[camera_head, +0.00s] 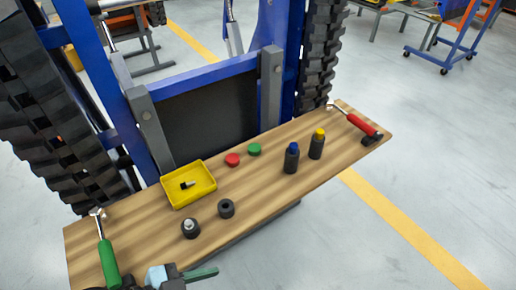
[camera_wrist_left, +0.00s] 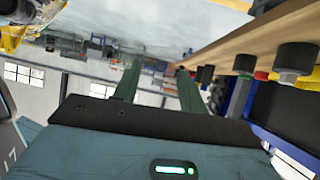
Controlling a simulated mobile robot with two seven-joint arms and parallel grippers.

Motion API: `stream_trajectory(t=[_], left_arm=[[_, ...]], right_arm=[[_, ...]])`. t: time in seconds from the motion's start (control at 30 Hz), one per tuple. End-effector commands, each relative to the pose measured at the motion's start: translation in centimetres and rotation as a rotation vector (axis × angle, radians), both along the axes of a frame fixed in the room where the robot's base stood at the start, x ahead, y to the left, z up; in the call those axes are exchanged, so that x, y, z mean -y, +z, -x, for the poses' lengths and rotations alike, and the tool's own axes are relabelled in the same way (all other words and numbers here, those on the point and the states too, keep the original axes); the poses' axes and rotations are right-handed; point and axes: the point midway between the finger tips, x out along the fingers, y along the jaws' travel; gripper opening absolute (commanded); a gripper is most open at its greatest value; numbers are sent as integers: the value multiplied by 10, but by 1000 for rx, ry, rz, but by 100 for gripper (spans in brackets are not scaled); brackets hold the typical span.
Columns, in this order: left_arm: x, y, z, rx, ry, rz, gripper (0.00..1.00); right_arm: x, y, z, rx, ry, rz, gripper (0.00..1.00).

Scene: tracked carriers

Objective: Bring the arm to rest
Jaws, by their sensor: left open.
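My left gripper (camera_head: 198,274) is at the bottom edge of the head view, close to the near edge of the wooden board (camera_head: 262,190). In the left wrist view its two green fingers (camera_wrist_left: 158,78) stand apart with nothing between them. That view is tipped over, with the board (camera_wrist_left: 238,45) along the upper right. The fingers are apart from the dark containers (camera_wrist_left: 296,58) there. My right gripper is in neither view.

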Motion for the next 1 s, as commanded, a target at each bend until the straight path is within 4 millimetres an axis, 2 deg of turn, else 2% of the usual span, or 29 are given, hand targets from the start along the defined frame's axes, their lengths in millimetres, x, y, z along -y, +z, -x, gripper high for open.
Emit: stream_trajectory(t=[0.2, 0.37, 0.47, 0.6, 0.7, 0.83, 1.0], left_arm=[[-22, -40, -20, -48, 273, 11, 42], [-48, -79, -17, -91, 476, -11, 42], [-69, -111, -2, -127, 617, -43, 42], [-96, -154, 37, -181, 780, -104, 42], [-107, -173, 61, -207, 847, -141, 42], [-113, -185, 79, -223, 882, -166, 42], [-114, -187, 81, -227, 886, -172, 42]], right_arm=[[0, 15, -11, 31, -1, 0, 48], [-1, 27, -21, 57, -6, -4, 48], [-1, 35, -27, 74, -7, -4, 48], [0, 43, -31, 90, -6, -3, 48], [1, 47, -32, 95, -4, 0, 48], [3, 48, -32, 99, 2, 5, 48], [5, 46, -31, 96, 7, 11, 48]])
